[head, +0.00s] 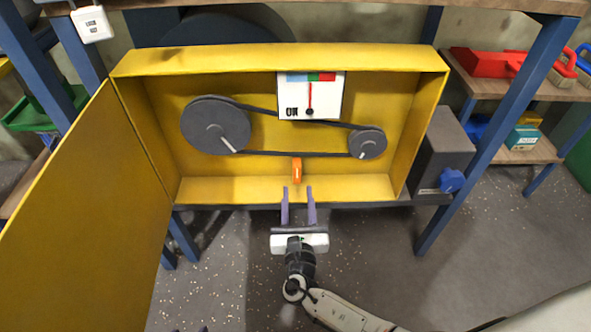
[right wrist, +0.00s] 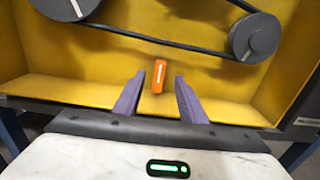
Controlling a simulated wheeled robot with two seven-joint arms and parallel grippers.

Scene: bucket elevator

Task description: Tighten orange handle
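The orange handle (head: 297,170) is on the back wall of the yellow box, low and near the middle, below the belt. It is close to upright with a slight tilt in the right wrist view (right wrist: 159,76). My right gripper (head: 298,192) is open and empty in front of the box, just below the handle in the head view. In the right wrist view its two purple fingers (right wrist: 157,98) stand on either side of the handle, apart from it. My left gripper does not show clearly in these views.
Inside the yellow box (head: 280,188), a belt (head: 290,153) joins a large pulley (head: 215,125) and a small pulley (head: 368,143). A white gauge (head: 311,96) hangs above. The open yellow door (head: 85,205) fills the left. A grey box (head: 440,150) stands at right.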

